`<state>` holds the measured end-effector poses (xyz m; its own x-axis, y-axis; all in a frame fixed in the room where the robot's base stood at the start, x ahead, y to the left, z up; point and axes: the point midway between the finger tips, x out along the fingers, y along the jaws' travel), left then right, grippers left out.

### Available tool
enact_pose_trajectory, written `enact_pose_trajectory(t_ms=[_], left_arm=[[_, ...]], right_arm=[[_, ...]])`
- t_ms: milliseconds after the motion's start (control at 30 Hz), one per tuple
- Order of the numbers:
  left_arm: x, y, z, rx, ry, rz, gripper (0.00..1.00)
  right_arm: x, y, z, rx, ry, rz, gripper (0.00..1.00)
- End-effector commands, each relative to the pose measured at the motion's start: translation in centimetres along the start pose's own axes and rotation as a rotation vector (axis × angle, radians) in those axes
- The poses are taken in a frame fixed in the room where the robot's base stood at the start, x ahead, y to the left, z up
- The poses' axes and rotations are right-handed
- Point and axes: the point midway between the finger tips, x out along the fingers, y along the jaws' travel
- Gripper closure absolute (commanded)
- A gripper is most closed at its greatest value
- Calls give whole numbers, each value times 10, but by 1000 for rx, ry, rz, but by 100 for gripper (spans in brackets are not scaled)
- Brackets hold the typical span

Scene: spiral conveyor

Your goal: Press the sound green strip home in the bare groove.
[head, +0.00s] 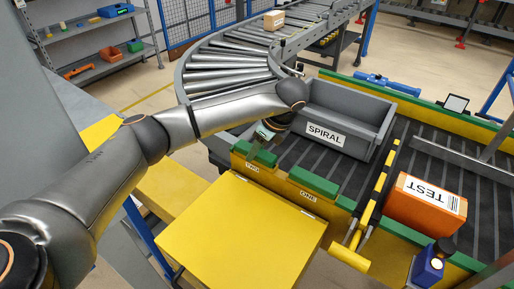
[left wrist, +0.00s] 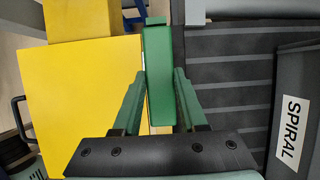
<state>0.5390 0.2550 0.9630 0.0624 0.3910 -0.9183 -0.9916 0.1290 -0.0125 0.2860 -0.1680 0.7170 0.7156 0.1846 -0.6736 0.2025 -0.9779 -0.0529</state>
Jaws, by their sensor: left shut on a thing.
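My left gripper (head: 262,136) reaches over the yellow side rail of the belt, at the part labelled TWO (head: 252,168). It is shut on a green strip (head: 258,154). In the left wrist view the strip (left wrist: 158,60) lies lengthwise between the two fingertips (left wrist: 159,75), along the line between the yellow panel and the dark belt. I cannot tell whether it is fully seated. A second green strip (head: 313,182) lies on the rail above the label ONE (head: 307,195). No bare groove can be made out. My right gripper is not in view.
A grey SPIRAL bin (head: 375,122) stands on the belt just beyond the rail. A yellow panel (head: 245,230) lies in front. A yellow bar (head: 378,190) crosses the belt beside an orange TEST box (head: 428,203). A roller conveyor (head: 225,70) curves behind.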

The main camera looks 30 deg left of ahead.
Motion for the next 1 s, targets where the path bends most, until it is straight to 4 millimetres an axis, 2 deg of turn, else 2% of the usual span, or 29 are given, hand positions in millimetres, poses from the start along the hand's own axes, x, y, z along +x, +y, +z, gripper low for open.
enact_pose_trajectory(t_ms=[133, 167, 467, 767, 867, 1000], left_arm=[[5, 1, -2, 1, 0, 2, 98], [5, 1, -2, 1, 0, 2, 57], [4, 0, -2, 1, 0, 1, 24], [2, 0, -2, 1, 1, 0, 23], [-8, 0, -2, 0, 1, -2, 23], [-33, -1, -2, -1, 1, -5, 23]], right_arm=[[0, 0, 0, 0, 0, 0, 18], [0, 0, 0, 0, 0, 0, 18], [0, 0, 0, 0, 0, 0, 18], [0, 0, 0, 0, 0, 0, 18], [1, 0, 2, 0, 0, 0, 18], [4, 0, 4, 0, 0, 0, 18]])
